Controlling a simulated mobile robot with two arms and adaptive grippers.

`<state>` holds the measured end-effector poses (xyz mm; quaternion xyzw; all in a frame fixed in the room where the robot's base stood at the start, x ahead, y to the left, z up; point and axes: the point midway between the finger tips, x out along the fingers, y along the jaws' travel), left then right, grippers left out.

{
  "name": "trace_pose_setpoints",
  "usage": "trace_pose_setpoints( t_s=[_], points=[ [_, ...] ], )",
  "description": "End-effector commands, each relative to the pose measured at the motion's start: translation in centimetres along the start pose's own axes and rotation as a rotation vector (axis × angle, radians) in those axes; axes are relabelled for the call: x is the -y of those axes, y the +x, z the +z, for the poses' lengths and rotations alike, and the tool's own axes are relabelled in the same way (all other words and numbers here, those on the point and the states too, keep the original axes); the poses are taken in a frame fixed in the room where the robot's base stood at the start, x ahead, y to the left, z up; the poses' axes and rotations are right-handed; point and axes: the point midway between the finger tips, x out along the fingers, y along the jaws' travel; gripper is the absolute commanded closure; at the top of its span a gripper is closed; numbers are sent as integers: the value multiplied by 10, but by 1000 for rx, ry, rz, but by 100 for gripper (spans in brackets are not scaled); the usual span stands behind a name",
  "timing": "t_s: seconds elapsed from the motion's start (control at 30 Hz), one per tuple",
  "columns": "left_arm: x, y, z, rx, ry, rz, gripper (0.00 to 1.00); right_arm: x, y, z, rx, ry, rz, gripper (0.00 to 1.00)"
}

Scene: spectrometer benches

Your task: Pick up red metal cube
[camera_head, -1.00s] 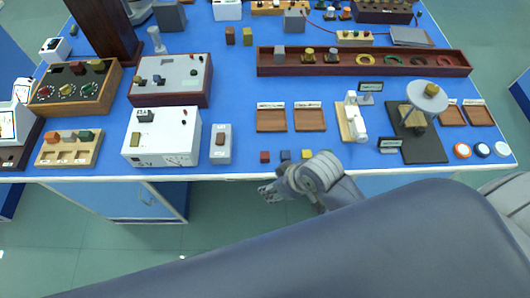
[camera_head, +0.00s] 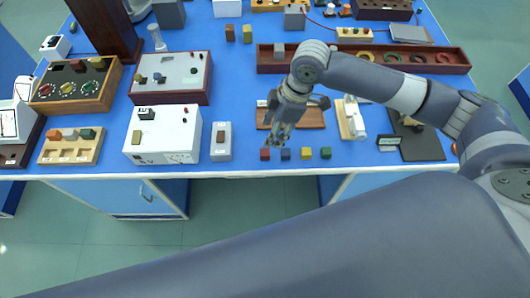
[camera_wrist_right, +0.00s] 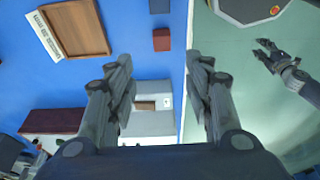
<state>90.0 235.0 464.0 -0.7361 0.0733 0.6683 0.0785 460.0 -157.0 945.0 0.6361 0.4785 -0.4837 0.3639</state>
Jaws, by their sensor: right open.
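The red cube (camera_head: 265,154) sits on the blue bench near its front edge, at the left end of a row with a blue cube (camera_head: 285,154), a yellow cube (camera_head: 306,153) and a green cube (camera_head: 325,153). My right gripper (camera_head: 277,138) is open and points down just behind the red and blue cubes. In the right wrist view the red cube (camera_wrist_right: 161,40) shows beyond the gap between the open fingers (camera_wrist_right: 160,64), apart from both. The blue cube (camera_wrist_right: 159,6) is partly cut off there. My left gripper (camera_wrist_right: 262,50) shows open over the floor in the wrist view.
A white meter box (camera_head: 162,135) and a small grey switch box (camera_head: 221,142) stand to the left. A long wooden rack (camera_head: 440,61) lies further back. Bare bench surrounds the cubes.

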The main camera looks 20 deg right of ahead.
Motion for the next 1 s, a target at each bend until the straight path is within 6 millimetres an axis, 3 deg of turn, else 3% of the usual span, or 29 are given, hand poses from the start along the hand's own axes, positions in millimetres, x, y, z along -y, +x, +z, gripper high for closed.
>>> trace_pose_setpoints(
  t_s=[0.2,0.47,0.73,1.0],
  points=[
    [0,-6,0,0,0,0,60,1,34,0,2,0,-5,52],
    [0,-10,0,2,0,0,60,1,55,2,1,0,-2,52],
    [0,-24,0,4,0,0,60,5,93,8,0,0,-3,52],
    [0,-24,0,5,0,1,60,4,104,9,0,-1,0,52]
  ],
)
